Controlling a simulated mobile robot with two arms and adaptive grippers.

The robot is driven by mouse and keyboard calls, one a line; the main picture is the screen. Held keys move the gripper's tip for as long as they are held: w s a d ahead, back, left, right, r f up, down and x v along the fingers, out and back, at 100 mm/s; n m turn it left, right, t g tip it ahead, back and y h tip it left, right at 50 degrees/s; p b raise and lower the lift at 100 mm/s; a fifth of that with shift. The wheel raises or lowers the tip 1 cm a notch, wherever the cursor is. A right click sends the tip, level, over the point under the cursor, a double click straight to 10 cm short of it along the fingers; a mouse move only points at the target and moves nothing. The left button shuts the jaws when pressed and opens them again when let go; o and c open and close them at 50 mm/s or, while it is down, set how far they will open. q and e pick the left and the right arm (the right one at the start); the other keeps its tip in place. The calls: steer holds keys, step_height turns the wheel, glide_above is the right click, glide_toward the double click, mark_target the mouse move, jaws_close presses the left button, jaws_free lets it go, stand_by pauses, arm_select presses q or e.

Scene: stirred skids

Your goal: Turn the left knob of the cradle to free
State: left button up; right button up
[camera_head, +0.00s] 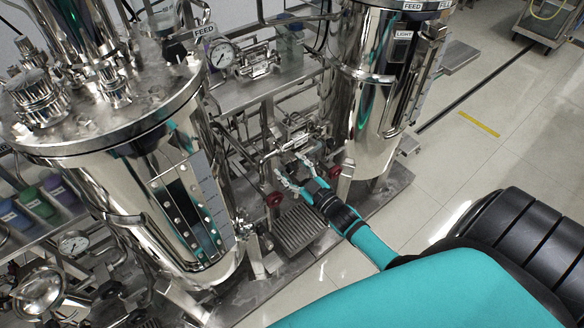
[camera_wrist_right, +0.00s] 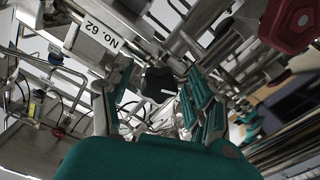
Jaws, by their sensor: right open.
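My right gripper (camera_head: 290,170) is open in the head view, in front of the pipework between the two steel vessels. In the right wrist view its fingers (camera_wrist_right: 160,76) stand apart, with a small dark knob-like part (camera_wrist_right: 158,84) between them. I cannot tell whether they touch it. A metal bar marked "No. 62" (camera_wrist_right: 103,36) runs at the upper left there. A red knob (camera_wrist_right: 288,22) is at the upper right, outside the fingers. The head view shows red knobs at left (camera_head: 274,199) and right (camera_head: 335,170) of the gripper. Which part is the cradle's left knob is unclear. My left gripper is out of view.
A large steel vessel (camera_head: 130,190) stands at left and another (camera_head: 370,110) behind at right, both close to the arm. A pressure gauge (camera_head: 221,56) and pipes lie between them. A ribbed step plate (camera_head: 299,229) is below.

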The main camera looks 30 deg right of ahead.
steer(key=s, duration=1.2)
steer(key=shift+d, duration=0.45)
stand_by(0.6)
